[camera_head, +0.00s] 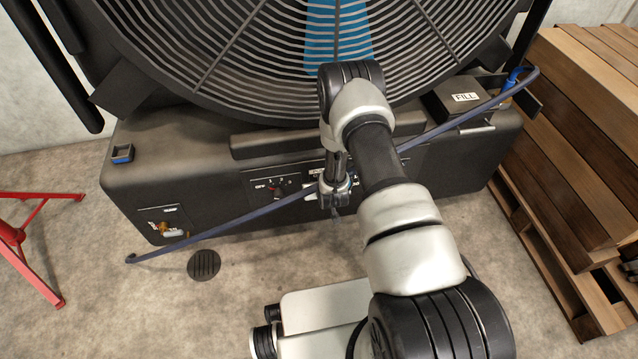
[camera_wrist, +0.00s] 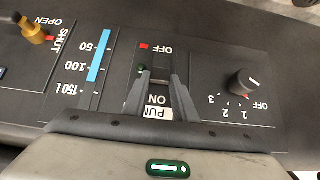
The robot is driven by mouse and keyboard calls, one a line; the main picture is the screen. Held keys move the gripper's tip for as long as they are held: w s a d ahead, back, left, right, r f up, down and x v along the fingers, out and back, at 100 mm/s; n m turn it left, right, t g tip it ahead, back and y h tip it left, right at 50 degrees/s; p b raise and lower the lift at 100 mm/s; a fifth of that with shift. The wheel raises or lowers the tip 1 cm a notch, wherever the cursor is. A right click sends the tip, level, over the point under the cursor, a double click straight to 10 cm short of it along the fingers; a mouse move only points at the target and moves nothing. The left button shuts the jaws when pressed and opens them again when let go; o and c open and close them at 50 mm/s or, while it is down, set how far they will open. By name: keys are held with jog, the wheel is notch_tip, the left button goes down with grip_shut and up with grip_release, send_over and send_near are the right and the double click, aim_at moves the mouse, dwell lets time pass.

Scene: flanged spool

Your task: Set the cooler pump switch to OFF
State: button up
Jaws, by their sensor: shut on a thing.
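The pump switch (camera_wrist: 158,76) is on the dark front panel of the cooler, in the wrist view. OFF with a red mark is printed at its upper end, and ON and a partly covered PUMP label are at its lower end. My gripper (camera_wrist: 159,80) is at the switch, one finger on each side, shut on it. The fingers cover much of the switch, so I cannot tell which way it is set. In the head view my gripper (camera_head: 336,197) is at the front panel and hides the switch. The cooler (camera_head: 215,165) has a large round fan grille above.
A rotary knob (camera_wrist: 242,83) marked OFF, 1, 2, 3 is right of the switch; a level gauge (camera_wrist: 101,58) and brass valve (camera_wrist: 33,30) are left. A blue hose (camera_head: 235,221) crosses the front. Wooden pallets (camera_head: 580,150) stand right, a red stand (camera_head: 25,240) left.

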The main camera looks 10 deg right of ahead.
jog(key=o, duration=1)
jog(key=shift+o, duration=0.2)
jog(key=p+v, duration=0.5)
jog(key=v, duration=1.2)
jog(key=shift+s, duration=0.2)
jog(key=shift+r, duration=0.15)
